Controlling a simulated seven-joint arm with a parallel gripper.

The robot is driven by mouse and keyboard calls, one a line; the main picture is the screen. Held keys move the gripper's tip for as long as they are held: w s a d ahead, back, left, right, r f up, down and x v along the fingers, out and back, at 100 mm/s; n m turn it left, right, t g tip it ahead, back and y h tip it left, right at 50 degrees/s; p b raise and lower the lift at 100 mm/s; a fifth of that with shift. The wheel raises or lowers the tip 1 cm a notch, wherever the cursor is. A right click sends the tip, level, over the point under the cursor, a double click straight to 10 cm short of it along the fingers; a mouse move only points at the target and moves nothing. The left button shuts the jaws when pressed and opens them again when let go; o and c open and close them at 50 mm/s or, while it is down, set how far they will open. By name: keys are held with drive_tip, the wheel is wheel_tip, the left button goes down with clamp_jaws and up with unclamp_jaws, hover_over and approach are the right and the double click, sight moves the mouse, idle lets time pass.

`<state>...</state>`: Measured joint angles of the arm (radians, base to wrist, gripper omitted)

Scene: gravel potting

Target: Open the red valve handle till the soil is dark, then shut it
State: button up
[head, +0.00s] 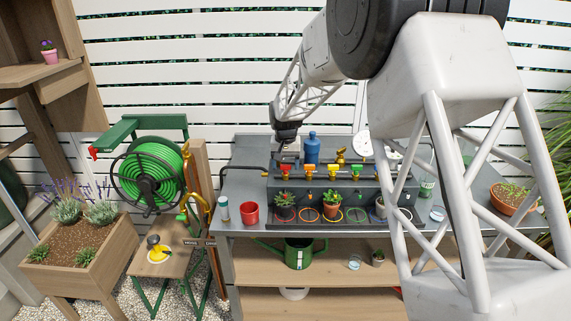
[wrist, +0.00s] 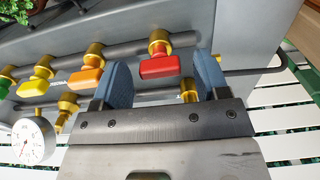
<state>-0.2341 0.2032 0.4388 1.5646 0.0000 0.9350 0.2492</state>
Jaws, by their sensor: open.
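The red valve handle (wrist: 160,66) sits on a brass fitting on a grey pipe in the wrist view. It also shows at the left end of the valve row in the head view (head: 285,169). My gripper (wrist: 163,72) is open, with its blue fingers on either side of the red handle in the picture. I cannot tell whether they touch it. In the head view my gripper (head: 286,140) is above the red valve. A dark pot with a succulent (head: 285,212) stands below that valve. Its soil is too small to judge.
Orange (wrist: 86,77), yellow (wrist: 35,88) and green valve handles line the same pipe. A white dial gauge (wrist: 33,140) is near. A blue bottle (head: 311,148) stands behind the rack. A red cup (head: 250,213) and a terracotta pot (head: 331,211) stand on the grey bench (head: 237,190).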

sight(286, 165)
drive_tip(key=shift+r, duration=0.1)
drive_tip(key=shift+r, duration=3.8)
drive_tip(key=s+d+r, duration=0.4)
drive_tip(key=s, duration=0.5)
drive_tip(key=s+d+r+t, duration=0.1)
drive_tip(key=s+d+r, duration=0.35)
drive_tip(key=s, duration=0.35)
drive_tip(key=s+d+r, duration=0.3)
drive_tip(key=s+d, duration=0.2)
drive_tip(key=s, duration=0.4)
drive_tip(key=s+d+f, duration=0.2)
drive_tip(key=s+d, duration=0.1)
drive_tip(key=s, duration=1)
drive_tip(key=s+d+f+t, duration=0.1)
drive_tip(key=s+d+f, duration=0.1)
drive_tip(key=s, duration=1.1)
drive_tip(key=shift+s+d+t, duration=0.15)
drive_tip(key=shift+d+t, duration=0.15)
drive_tip(key=shift+d, duration=0.4)
